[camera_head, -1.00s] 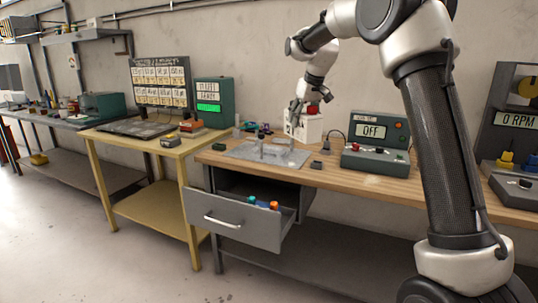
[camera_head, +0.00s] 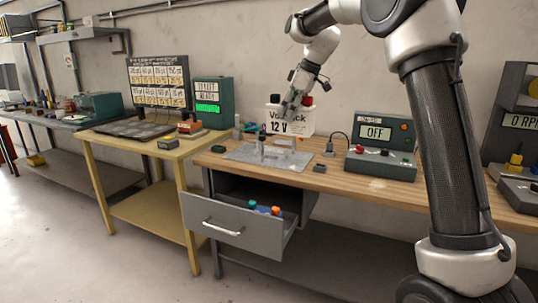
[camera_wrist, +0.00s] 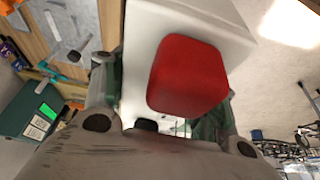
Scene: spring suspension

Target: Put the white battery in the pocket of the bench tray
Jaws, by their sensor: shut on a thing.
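The white battery (camera_head: 300,122) shows a "12 V" label in the head view, with red and black terminals on top. My gripper (camera_head: 289,106) is shut on it from above. In the wrist view the battery's white body (camera_wrist: 222,18) and large red terminal cap (camera_wrist: 190,75) sit between my fingers (camera_wrist: 155,112). The bench tray appears to be the grey plate (camera_head: 240,153) on the wooden bench, in front of and below the battery. Its pocket cannot be made out clearly. The battery's underside is hidden behind small fixtures on the plate.
A tester reading "OFF" (camera_head: 382,150) stands right of the plate. A small dark block (camera_head: 320,168) lies near the bench edge. An open drawer (camera_head: 236,224) holding small coloured items juts out below. A yellow table (camera_head: 150,148) stands to the left.

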